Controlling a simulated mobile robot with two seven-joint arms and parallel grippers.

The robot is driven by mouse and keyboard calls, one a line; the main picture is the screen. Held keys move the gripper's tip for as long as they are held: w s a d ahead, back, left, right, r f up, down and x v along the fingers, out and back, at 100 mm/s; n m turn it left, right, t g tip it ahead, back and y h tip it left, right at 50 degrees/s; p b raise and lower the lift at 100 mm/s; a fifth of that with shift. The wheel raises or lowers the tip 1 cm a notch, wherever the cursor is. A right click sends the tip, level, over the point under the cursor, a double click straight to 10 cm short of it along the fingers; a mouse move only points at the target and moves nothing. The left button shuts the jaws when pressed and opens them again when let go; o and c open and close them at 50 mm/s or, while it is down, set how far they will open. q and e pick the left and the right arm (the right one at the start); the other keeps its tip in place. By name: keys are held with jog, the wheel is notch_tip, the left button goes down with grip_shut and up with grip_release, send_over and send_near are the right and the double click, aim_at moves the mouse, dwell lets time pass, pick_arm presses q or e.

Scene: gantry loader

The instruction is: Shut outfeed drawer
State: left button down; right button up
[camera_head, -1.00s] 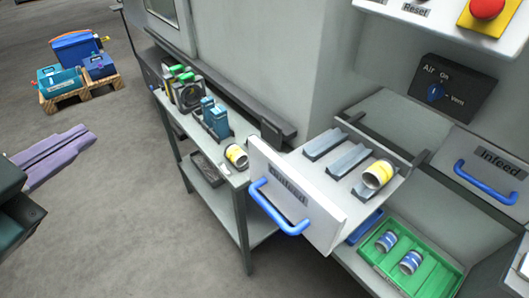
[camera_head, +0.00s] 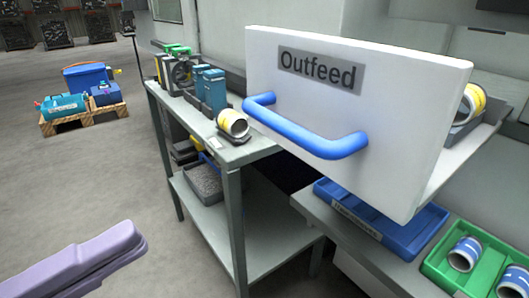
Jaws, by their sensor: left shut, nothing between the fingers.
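The outfeed drawer (camera_head: 385,135) stands open, its white front marked "Outfeed" and its blue bar handle (camera_head: 310,135) facing me. A yellow-and-white can (camera_head: 472,103) shows partly behind the drawer front, which hides most of the inside. My left gripper (camera_head: 128,240), with purple fingers, is at the lower left, shut and empty. It is well to the left of the handle and apart from it. My right gripper is not in view.
A grey side table (camera_head: 232,155) left of the drawer bears a can (camera_head: 233,122), blue blocks (camera_head: 214,90) and other parts. Below the drawer are a blue bin (camera_head: 370,225) and a green bin (camera_head: 445,258) with cans. Open floor lies left.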

aim_at(295, 140)
pick_arm(q)
jog(key=p+x, duration=0.1)
jog(key=x, duration=1.2)
jog(key=shift+w+d+r, duration=0.1)
jog(key=shift+w+d, duration=0.15)
